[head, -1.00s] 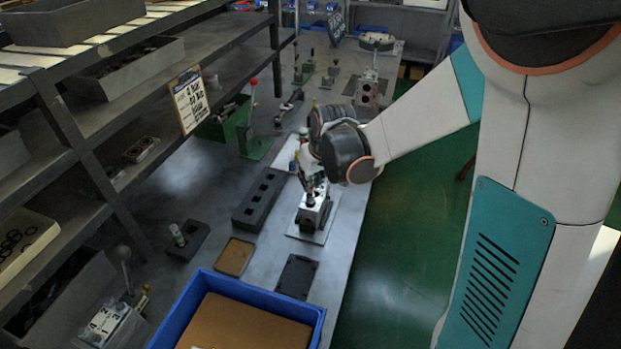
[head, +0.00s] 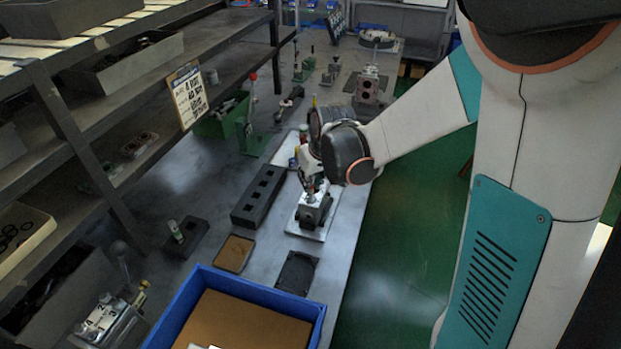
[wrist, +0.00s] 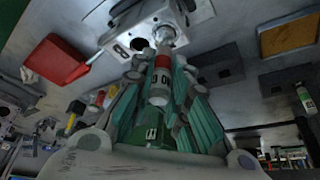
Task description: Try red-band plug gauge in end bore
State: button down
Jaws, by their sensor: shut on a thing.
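A plug gauge (wrist: 161,80) with a red band and dark marks on its pale handle is in my gripper (wrist: 164,74), between the teal fingers. The valve block (wrist: 142,36) is a pale metal block with dark round openings, just beyond the gauge's far end. That end meets or overlaps the block in the wrist view; I cannot tell whether it is inside a bore. In the head view the block (head: 314,209) sits on a pale plate (head: 308,233), with my gripper (head: 312,186) right above it. The wrist hides most of the gauge there.
A dark slotted rack (head: 258,195) lies left of the block. A brown tray (head: 235,254), a black tray (head: 296,273) and a blue bin (head: 317,329) are nearer. A small dark holder with a green-white cylinder (head: 176,231) stands left. Shelving (head: 62,122) borders the bench.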

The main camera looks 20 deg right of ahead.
jog(key=shift+f+b, duration=0.75)
jog(key=shift+f, duration=0.25)
jog(key=shift+r, duration=0.15)
dwell(1.2)
jog(key=shift+r+p, duration=2.55)
jog(key=shift+r, duration=0.95)
